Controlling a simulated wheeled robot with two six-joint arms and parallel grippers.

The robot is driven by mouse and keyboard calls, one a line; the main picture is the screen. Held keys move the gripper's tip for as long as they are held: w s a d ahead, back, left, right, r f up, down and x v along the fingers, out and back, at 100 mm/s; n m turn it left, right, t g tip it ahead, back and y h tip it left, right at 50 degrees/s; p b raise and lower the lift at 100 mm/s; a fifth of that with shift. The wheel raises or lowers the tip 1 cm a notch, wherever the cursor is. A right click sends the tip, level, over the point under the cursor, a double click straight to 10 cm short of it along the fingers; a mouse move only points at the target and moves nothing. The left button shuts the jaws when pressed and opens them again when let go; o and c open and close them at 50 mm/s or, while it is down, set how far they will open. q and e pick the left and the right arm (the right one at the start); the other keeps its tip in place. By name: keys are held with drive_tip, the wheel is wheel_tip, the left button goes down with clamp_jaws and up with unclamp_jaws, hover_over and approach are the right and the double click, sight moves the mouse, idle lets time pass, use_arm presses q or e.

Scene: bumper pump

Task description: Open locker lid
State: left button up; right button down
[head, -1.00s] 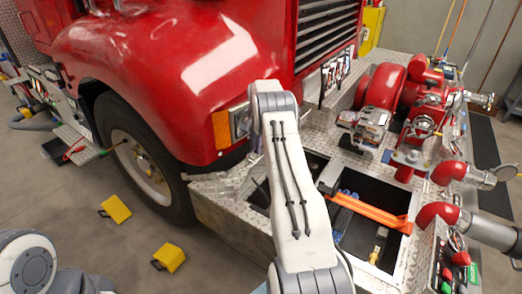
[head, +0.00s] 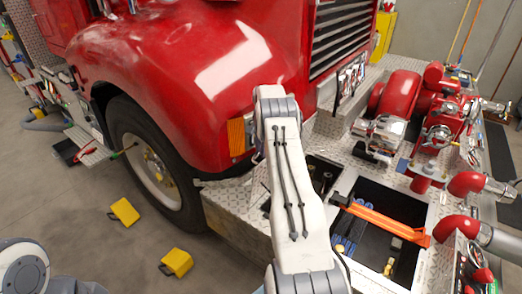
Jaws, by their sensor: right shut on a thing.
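The locker lid (head: 258,181), a diamond-plate panel, shows as a thin raised strip just left of my right arm, at the left side of the bumper opening; most of it is hidden behind the arm. My right gripper (head: 258,157) is almost wholly covered by my own arm link, with only a small bit showing by the lid's upper edge. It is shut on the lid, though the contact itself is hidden. My left gripper is out of view; only part of my left arm shows at lower left.
A second open bumper compartment (head: 433,208) holds blue and yellow items, with an orange bar (head: 385,222) across it. The red pump (head: 400,96) and pipes crowd the right. The red truck fender (head: 185,60) rises behind. Two yellow chocks (head: 124,211) lie on clear floor.

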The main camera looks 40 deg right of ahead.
drive_tip(key=c, duration=0.9)
unclamp_jaws()
drive_tip(key=shift+w+a, duration=0.3)
drive_tip(key=shift+w, duration=0.4)
drive_tip(key=shift+o, duration=0.2)
drive_tip(key=shift+f, duration=0.1)
drive_tip(key=shift+d, duration=0.1)
drive_tip(key=shift+s+d, duration=0.1)
drive_tip(key=shift+s, duration=0.05)
drive_tip(key=shift+r, duration=0.2)
wheel_tip(320, 180, up, 10)
drive_tip(key=b, duration=0.2)
drive_tip(key=shift+s+r, duration=0.15)
drive_tip(key=shift+s, duration=0.2)
drive_tip(key=shift+d, duration=0.1)
